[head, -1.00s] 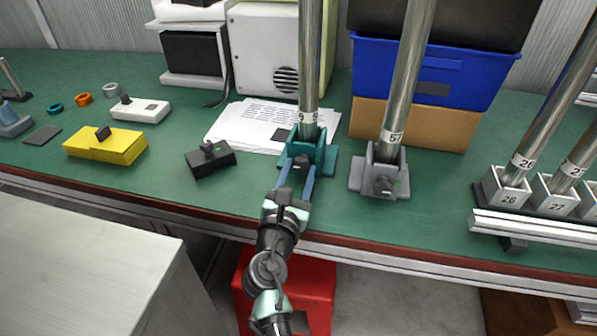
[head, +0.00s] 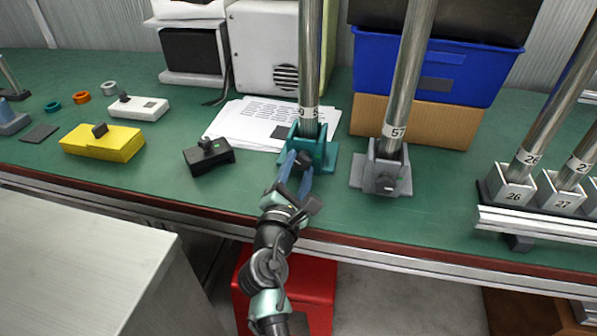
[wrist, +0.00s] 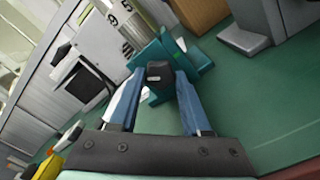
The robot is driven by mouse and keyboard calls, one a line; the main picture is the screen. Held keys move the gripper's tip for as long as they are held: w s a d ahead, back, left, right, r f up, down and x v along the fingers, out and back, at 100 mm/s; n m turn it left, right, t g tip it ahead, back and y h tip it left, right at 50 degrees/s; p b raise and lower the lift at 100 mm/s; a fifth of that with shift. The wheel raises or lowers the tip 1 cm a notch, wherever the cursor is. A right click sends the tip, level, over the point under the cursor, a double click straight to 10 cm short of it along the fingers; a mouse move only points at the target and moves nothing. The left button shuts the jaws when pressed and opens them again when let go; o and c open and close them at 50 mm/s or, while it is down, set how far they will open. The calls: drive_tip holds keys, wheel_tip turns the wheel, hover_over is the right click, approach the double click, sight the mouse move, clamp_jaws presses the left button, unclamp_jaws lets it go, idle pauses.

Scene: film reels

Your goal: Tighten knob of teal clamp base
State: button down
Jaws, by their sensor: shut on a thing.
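The teal clamp base (head: 322,156) stands on the green bench with a metal tube (head: 309,60) upright in it. It also shows in the wrist view (wrist: 195,62). Its dark knob (wrist: 159,73) is on the front side, facing me. My gripper (head: 299,172) has blue fingers, one on each side of the knob, and is shut on it. In the wrist view my gripper (wrist: 157,88) looks rolled relative to the base. The fingers partly hide the knob in the head view.
A grey clamp base (head: 381,172) with another tube stands close on the right. A black block (head: 208,157) with a knob and a yellow block (head: 103,145) lie to the left. Papers (head: 246,122) lie behind. A blue bin (head: 430,70) stands at the back.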

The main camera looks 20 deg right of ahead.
drive_tip(key=m+b, duration=0.1)
drive_tip(key=m, duration=0.2)
drive_tip(key=shift+f+m, duration=0.15)
drive_tip(key=shift+m, duration=0.25)
drive_tip(key=m+b, duration=0.2)
drive_tip(key=m, duration=0.1)
drive_tip(key=shift+m, duration=0.3)
drive_tip(key=m+b, duration=0.2)
drive_tip(key=m, duration=0.1)
drive_tip(key=shift+m, duration=0.3)
drive_tip(key=m+b, duration=0.2)
drive_tip(key=m, duration=0.1)
drive_tip(key=shift+m, duration=0.3)
drive_tip(key=m+b, duration=0.2)
drive_tip(key=m, duration=0.1)
drive_tip(key=shift+m, duration=0.3)
drive_tip(key=m+b, duration=0.2)
drive_tip(key=m, duration=0.1)
drive_tip(key=shift+m+b, duration=0.3)
drive_tip(key=shift+m, duration=0.1)
drive_tip(key=m+b, duration=0.2)
drive_tip(key=m, duration=0.2)
drive_tip(key=shift+m+b, duration=1)
drive_tip(key=shift+m, duration=0.6)
